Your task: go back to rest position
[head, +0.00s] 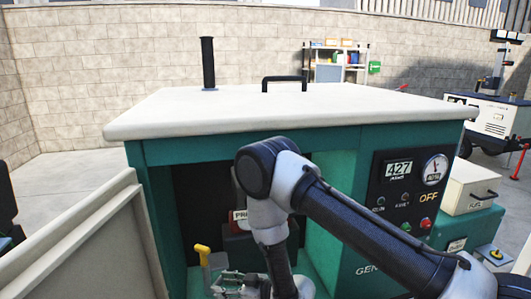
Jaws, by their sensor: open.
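My gripper (238,284) is at the bottom of the view, low in front of the open bay of the green generator (343,230). Its jaws are open, and I see nothing held between them. Part of it is hidden by my wrist and cut by the picture's lower edge. My arm comes in from the lower right, rises to a bent joint in front of the bay, then drops to the gripper. A yellow handle (203,251) stands just left of and above the gripper; I cannot tell whether they touch.
The pale lid (290,105) overhangs the bay, with a black pipe (208,64) on top. A pale panel (85,245) stands at left. The control panel (410,190) reads 427 and OFF. A FUEL box (470,187) is at right. A labelled part (240,216) inside is partly hidden.

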